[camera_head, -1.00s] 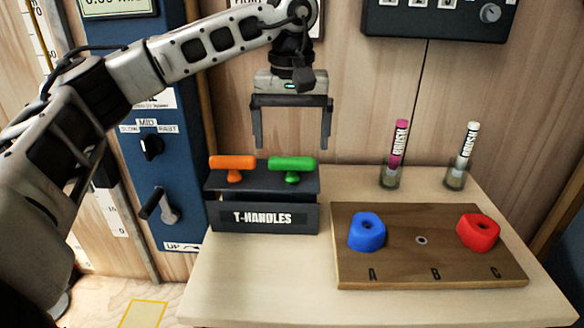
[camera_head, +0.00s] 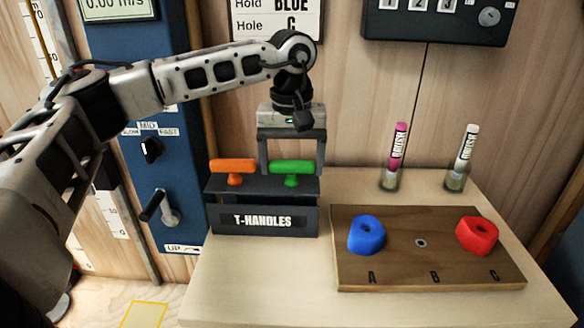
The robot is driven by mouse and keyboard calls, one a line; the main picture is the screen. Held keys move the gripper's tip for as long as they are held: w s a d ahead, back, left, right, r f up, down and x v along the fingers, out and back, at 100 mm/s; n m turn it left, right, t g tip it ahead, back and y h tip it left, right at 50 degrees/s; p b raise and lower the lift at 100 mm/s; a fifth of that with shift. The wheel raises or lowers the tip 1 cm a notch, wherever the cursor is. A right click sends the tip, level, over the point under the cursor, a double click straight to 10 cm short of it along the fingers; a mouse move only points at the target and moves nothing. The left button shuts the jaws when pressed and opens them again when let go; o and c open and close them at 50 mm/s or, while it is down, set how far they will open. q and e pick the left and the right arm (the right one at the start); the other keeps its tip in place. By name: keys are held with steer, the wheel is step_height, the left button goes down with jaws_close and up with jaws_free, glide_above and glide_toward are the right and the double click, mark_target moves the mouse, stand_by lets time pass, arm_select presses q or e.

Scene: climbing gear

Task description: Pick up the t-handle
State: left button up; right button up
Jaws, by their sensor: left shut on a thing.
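The green T-handle (camera_head: 291,167) sits upright in the right part of the dark holder labelled T-HANDLES (camera_head: 213,217). An orange T-handle (camera_head: 232,166) stands beside it on the left. My left gripper (camera_head: 292,170) has come down over the green T-handle, with a finger at each end of its crossbar, and is shut on it. The fingertips are partly hidden behind the bar and holder. My right gripper is not in view.
A wooden board (camera_head: 385,272) marked A, B and C holds a blue hold (camera_head: 366,237) and a red hold (camera_head: 477,238). Two brushes stand in cups behind it. A blue panel (camera_head: 180,150) with a lever is left of the table. A sign reads Hold BLUE, Hole C.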

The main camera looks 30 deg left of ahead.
arm_select(q)
step_height(320, 180, up, 18)
steer(key=p, duration=0.2)
stand_by(0.4)
